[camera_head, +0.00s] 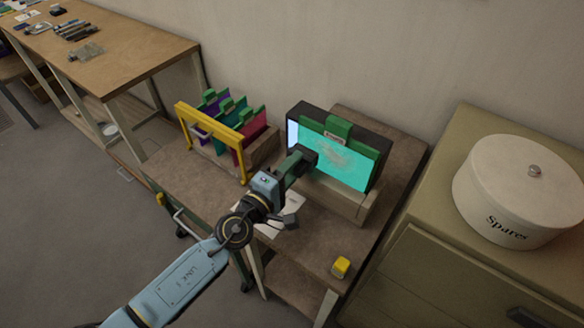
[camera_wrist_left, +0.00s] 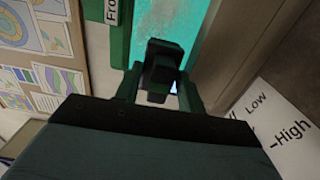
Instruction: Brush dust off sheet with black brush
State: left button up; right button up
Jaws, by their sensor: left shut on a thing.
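A turquoise glass sheet (camera_head: 345,166) stands upright in a pale holder with a black backing on the small brown table. Greyish dust patches show on its middle. A green clip labelled on its front holds its top edge. My left gripper (camera_head: 297,168) is in front of the sheet's left part and is shut on the black brush (camera_head: 307,155), whose dark head is close to the glass; I cannot tell if it touches. In the left wrist view the brush (camera_wrist_left: 160,70) sits between the fingers, with the turquoise sheet (camera_wrist_left: 193,25) behind it. My right gripper is not in view.
A yellow-framed rack (camera_head: 211,130) with several coloured sheets stands left of the holder. A small yellow block (camera_head: 341,266) lies at the table's front right. A cabinet with a white "Spares" tin (camera_head: 520,190) is at right. A wooden workbench (camera_head: 110,60) is at far left.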

pick_arm(q)
jog(key=shift+x, duration=1)
